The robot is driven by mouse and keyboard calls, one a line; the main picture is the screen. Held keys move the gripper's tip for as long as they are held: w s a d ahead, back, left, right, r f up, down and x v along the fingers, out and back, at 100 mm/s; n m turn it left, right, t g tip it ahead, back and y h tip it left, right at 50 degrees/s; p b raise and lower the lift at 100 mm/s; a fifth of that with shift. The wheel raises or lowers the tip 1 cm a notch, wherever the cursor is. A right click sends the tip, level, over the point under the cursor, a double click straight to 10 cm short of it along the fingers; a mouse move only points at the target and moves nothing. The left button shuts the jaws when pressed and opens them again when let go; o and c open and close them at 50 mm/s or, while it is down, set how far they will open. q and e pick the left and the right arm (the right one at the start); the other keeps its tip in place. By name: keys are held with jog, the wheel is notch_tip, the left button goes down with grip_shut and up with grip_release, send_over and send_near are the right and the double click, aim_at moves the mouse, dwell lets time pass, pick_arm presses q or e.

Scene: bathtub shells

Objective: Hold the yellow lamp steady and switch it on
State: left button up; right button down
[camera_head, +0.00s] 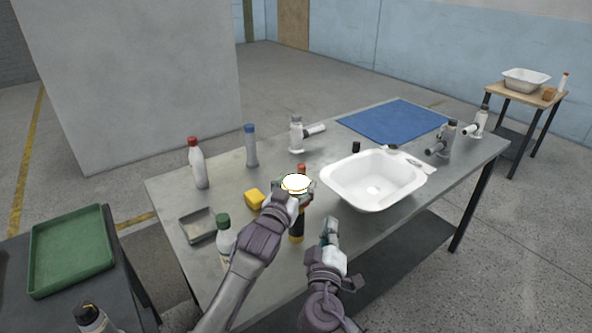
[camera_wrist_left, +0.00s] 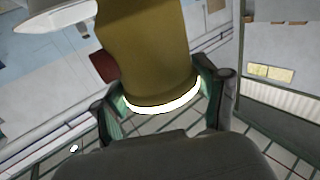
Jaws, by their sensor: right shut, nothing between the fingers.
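The yellow lamp (camera_wrist_left: 155,50) is a thick yellow cylinder with a bright white round end. In the head view its white face (camera_head: 296,183) points up toward the camera, with a thin yellow rim. My left gripper (camera_head: 294,190) is shut around the lamp, above the metal table; the wrist view shows a green-grey finger on each side. A dark red part (camera_wrist_left: 103,67) shows beside the lamp; I cannot tell if it is a switch. My right gripper (camera_head: 329,230) is shut and empty, lower and to the right of the lamp, apart from it.
A black and yellow object (camera_head: 297,228) shows below my left gripper. A white basin (camera_head: 345,187), yellow block (camera_head: 254,199), grey tray (camera_head: 198,225), green-capped bottle (camera_head: 224,238) and red-capped bottle (camera_head: 198,168) stand on the table. A blue mat (camera_head: 393,121) lies at the back.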

pick_arm(q)
jog(key=o, duration=0.5)
jog(key=shift+c, duration=0.2)
